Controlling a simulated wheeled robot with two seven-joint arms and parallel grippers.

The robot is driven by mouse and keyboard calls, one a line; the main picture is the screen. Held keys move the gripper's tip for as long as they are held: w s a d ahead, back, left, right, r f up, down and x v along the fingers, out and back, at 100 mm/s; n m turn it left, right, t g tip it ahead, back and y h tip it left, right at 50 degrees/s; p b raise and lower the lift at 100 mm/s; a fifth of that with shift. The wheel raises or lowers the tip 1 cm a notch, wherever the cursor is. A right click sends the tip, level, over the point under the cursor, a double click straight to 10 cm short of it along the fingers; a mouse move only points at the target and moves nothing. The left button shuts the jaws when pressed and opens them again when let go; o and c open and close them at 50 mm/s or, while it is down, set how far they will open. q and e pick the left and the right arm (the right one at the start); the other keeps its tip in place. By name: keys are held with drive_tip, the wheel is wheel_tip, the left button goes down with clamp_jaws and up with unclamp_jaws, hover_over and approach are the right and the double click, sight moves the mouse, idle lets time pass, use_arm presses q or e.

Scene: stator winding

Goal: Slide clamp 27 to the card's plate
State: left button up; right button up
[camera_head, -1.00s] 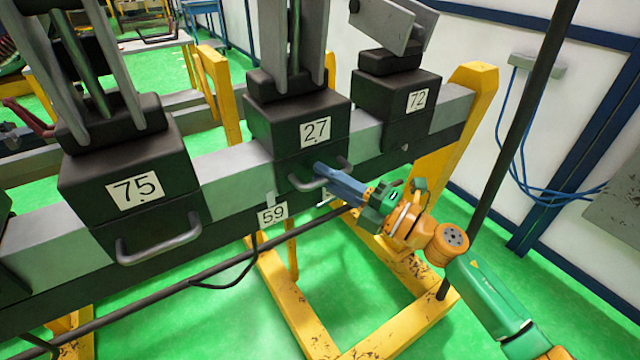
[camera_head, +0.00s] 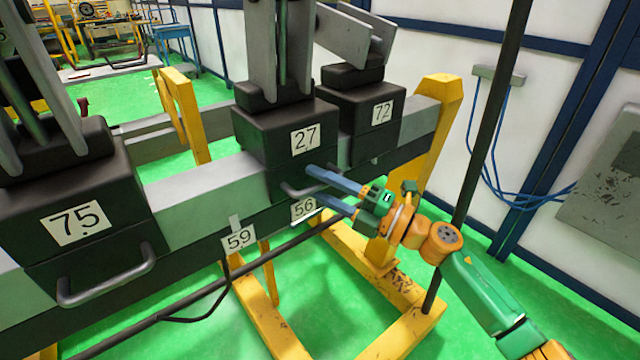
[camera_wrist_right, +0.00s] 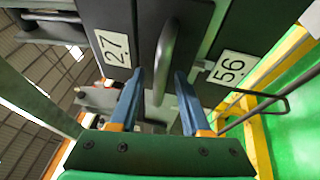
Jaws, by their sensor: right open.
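Clamp 27 (camera_head: 283,135) is a dark block with tall grey plates on top, seated on the grey beam (camera_head: 205,200). Its bar handle (camera_wrist_right: 163,65) lies between the two blue fingers of my right gripper in the right wrist view. My right gripper (camera_head: 316,185) is open, with its fingertips at the front of clamp 27. No separate card shows. My left gripper is out of view.
Clamp 75 (camera_head: 75,220) stands on the beam at the left, with bare beam between it and clamp 27. Clamp 72 (camera_head: 375,115) is close behind clamp 27 on the right. A dark pole (camera_head: 490,120) and yellow supports (camera_head: 425,130) stand near my right arm.

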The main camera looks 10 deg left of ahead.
drive_tip(key=b+v, duration=0.1)
drive_tip(key=v, duration=0.6)
drive_tip(key=shift+a, duration=0.1)
